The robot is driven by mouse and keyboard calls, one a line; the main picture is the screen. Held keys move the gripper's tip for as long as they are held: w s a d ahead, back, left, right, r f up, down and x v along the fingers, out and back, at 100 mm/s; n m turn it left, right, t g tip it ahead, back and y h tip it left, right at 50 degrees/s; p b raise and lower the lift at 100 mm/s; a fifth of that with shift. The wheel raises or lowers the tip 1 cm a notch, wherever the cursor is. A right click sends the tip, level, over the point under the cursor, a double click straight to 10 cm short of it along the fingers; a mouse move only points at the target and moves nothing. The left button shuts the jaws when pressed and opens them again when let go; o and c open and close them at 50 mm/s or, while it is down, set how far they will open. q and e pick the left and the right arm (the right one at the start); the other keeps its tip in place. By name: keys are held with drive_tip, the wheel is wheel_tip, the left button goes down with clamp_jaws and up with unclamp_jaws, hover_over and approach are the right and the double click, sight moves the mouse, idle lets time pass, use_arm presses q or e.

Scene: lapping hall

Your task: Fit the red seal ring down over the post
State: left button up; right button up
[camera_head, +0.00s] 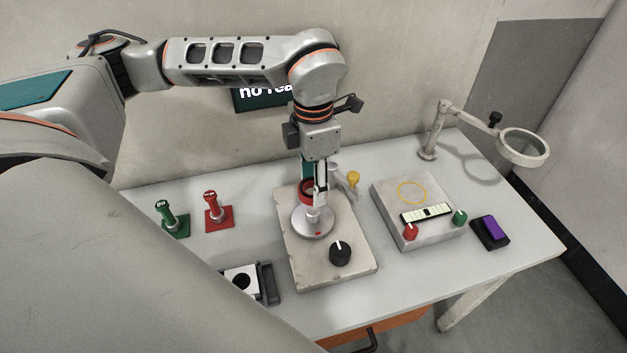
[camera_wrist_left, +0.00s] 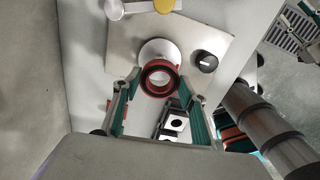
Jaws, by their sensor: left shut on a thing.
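The red seal ring (camera_head: 305,188) is held between the fingertips of my left gripper (camera_head: 313,192), which reaches down from above. In the head view the ring is partly hidden by a finger and appears above a short pale post (camera_head: 313,214) on a round metal disc (camera_head: 300,226). In the left wrist view the ring (camera_wrist_left: 159,93), dark inside, sits between the two fingers of my left gripper (camera_wrist_left: 160,84) and overlaps the pale disc (camera_wrist_left: 158,46). I cannot tell how well the ring lines up with the post.
The disc sits on a beige plate (camera_head: 292,272) with a black knob (camera_head: 340,253) in front and a yellow knob (camera_head: 353,179) behind. Green (camera_head: 171,218) and red (camera_head: 217,211) stands are left. A box (camera_head: 388,203) with knobs and a ring-topped arm (camera_head: 523,148) are right.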

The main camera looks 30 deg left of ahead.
use_arm(q)
drive_tip(key=b, duration=0.3)
hover_over(314, 210)
drive_tip(key=shift+f, duration=2.6)
drive_tip(key=shift+f, duration=0.15)
drive_tip(key=shift+f, duration=0.4)
drive_tip(key=shift+f+b, duration=0.3)
drive_tip(key=shift+b, duration=0.05)
idle(0.5)
